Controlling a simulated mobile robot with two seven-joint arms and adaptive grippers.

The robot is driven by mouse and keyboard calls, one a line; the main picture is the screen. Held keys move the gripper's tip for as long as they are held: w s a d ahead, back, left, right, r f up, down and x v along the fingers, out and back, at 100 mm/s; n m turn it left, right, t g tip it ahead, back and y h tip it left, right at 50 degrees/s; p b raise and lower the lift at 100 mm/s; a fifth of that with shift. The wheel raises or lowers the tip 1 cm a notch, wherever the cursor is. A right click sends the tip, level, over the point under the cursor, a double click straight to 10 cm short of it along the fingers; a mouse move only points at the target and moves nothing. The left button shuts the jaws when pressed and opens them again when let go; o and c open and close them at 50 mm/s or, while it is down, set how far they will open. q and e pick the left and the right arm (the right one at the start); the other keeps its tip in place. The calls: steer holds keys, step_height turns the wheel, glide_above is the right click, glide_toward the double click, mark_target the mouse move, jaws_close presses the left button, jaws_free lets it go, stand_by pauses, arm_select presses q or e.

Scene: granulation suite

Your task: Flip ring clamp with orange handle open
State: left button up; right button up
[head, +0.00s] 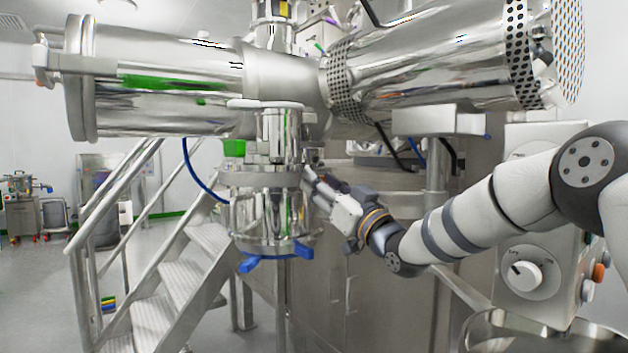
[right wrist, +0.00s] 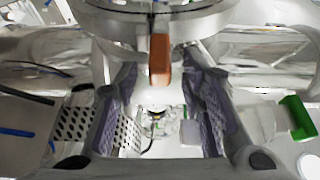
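The orange handle (right wrist: 160,60) of the ring clamp shows in the right wrist view, hanging at top centre under the curved steel ring (right wrist: 220,18). My right gripper (right wrist: 160,112) is open, its two padded fingers on either side of and below the handle; I cannot tell whether either finger touches it. In the head view my right gripper (head: 312,180) reaches from the right to the side of the steel vessel's ring joint (head: 262,178). The orange handle is hidden in the head view. My left gripper is not in view.
A large horizontal steel cylinder (head: 160,75) and a perforated one (head: 430,65) sit above the vessel. Blue handles (head: 275,258) stick out below it. Metal stairs (head: 185,275) stand at left, and a control box with a knob (head: 523,275) stands at right.

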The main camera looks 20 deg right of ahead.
steer(key=shift+w+a, duration=0.25)
steer(key=shift+w, duration=0.35)
steer(key=shift+w+a, duration=0.25)
steer(key=shift+w, duration=0.3)
steer(key=shift+w+r, duration=0.25)
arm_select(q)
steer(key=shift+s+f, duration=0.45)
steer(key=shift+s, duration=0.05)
arm_select(e)
steer(key=shift+r, duration=0.15)
steer(key=shift+c, duration=0.6)
jaws_close()
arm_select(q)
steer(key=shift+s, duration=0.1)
